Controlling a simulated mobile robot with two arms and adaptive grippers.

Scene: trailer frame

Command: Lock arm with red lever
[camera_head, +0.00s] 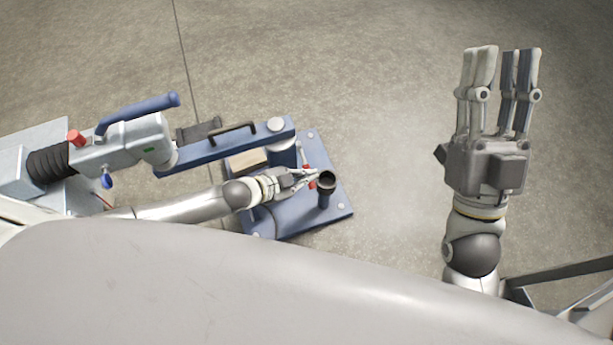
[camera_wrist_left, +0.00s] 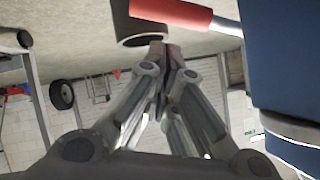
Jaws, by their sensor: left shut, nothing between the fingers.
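The red lever (camera_head: 307,168) is a small red piece near the end of the blue arm (camera_head: 225,146), above the blue base plate (camera_head: 340,203). In the left wrist view the red lever (camera_wrist_left: 170,12) shows large, with a pale rod at its right end. My left gripper (camera_head: 314,175) is beside the lever and the black-topped post (camera_head: 327,180). In the wrist view its fingertips (camera_wrist_left: 165,48) are together and empty, just below the lever in the picture; contact cannot be told. My right gripper (camera_head: 508,55) is raised at the right, fingers apart and empty.
The grey coupling (camera_head: 135,140) with a blue handle (camera_head: 145,110), red knob (camera_head: 76,138) and black bellows (camera_head: 46,163) is at the left. The concrete floor (camera_head: 390,100) is clear between the base plate and my right arm. A pale body panel covers the foreground.

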